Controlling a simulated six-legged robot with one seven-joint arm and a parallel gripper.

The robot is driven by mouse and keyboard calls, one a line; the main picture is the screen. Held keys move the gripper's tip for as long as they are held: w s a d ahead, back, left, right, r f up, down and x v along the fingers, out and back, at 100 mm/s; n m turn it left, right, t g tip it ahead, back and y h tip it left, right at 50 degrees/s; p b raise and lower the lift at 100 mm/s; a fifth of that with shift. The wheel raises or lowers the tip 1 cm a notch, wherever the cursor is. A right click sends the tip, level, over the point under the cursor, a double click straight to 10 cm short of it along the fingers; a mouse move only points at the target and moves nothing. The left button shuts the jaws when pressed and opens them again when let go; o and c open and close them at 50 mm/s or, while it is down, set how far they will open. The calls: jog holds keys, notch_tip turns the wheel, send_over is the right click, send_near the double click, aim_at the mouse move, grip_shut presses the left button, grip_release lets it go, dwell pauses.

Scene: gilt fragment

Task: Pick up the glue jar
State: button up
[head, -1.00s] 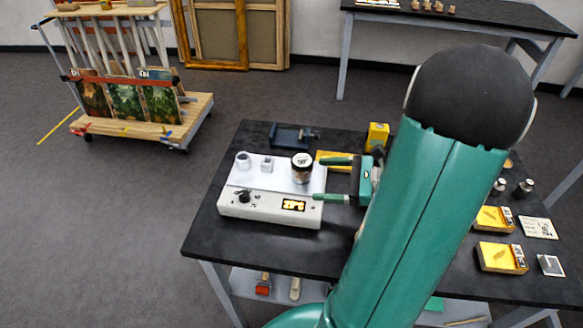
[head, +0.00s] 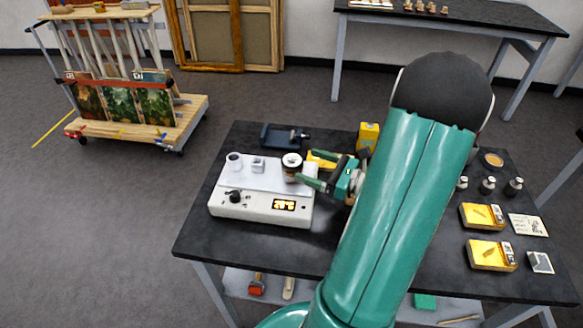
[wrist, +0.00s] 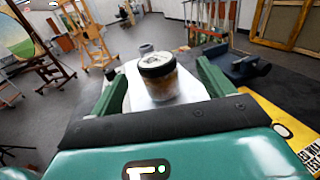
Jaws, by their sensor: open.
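The glue jar (head: 291,166) is a small jar with amber contents, a dark band and a pale lid. It stands upright on the white hot plate (head: 262,205), near its right side. In the wrist view the jar (wrist: 159,78) is between the two green fingers, with space visible on both sides. My gripper (head: 321,172) is open and level with the jar, reaching in from the right. In the wrist view the gripper's (wrist: 160,88) fingers point forward past the jar's sides. Its lower part is partly hidden by a finger in the head view.
A dark blue device (head: 284,136) is behind the plate, and a yellow box (head: 368,136) is behind my gripper.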

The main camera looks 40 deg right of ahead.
aim_at(287, 158)
jog(key=x, duration=0.7)
jog(key=shift+w+a+f, duration=0.15)
jog(key=shift+w+a, duration=0.05)
jog(key=shift+a, duration=0.2)
jog(key=c, duration=1.3)
